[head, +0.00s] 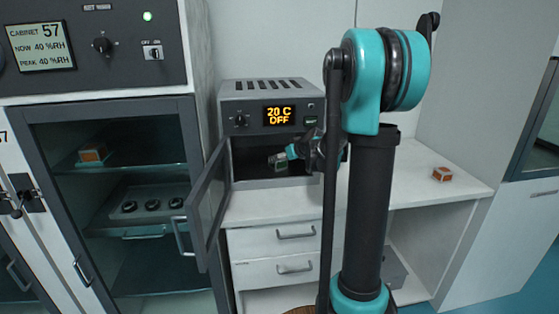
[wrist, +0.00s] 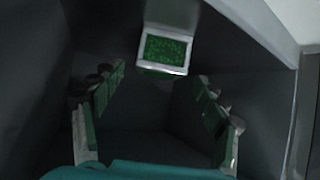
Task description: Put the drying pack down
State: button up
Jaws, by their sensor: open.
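The drying pack, a small white-framed block with a speckled green face, shows in the wrist view (wrist: 165,50) just past my fingertips. In the head view it appears as a small pale-edged shape (head: 278,160) inside the dark chamber of the small oven (head: 234,183). My gripper (wrist: 158,82) is open, its two fingers spread wide, with a gap between each finger and the pack. In the head view my gripper (head: 294,153) reaches in through the oven's front, partly hidden by my arm. The surface under the pack is too dark to make out clearly.
The oven door (head: 207,207) stands open on the left. The oven display (head: 279,115) reads 20 C OFF. An orange-and-white pack (head: 442,174) lies on the bench at right; another (head: 93,154) sits in the glass-fronted cabinet (head: 115,106).

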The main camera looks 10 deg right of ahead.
jog(key=v, duration=0.7)
jog(key=s+f+m+g+h, duration=0.1)
jog(key=s+f+g, duration=0.1)
jog(key=s+f, duration=0.4)
jog(key=s+f+m+g+h, duration=0.2)
jog(key=s+f, duration=0.3)
jog(key=s, duration=1.1)
jog(key=s+f+m+g+h, duration=0.1)
jog(key=s+f+g, duration=0.1)
jog(key=s+f, duration=0.4)
jog(key=s, duration=0.5)
jog(key=shift+s+f, duration=0.15)
jog(key=shift+f, duration=0.15)
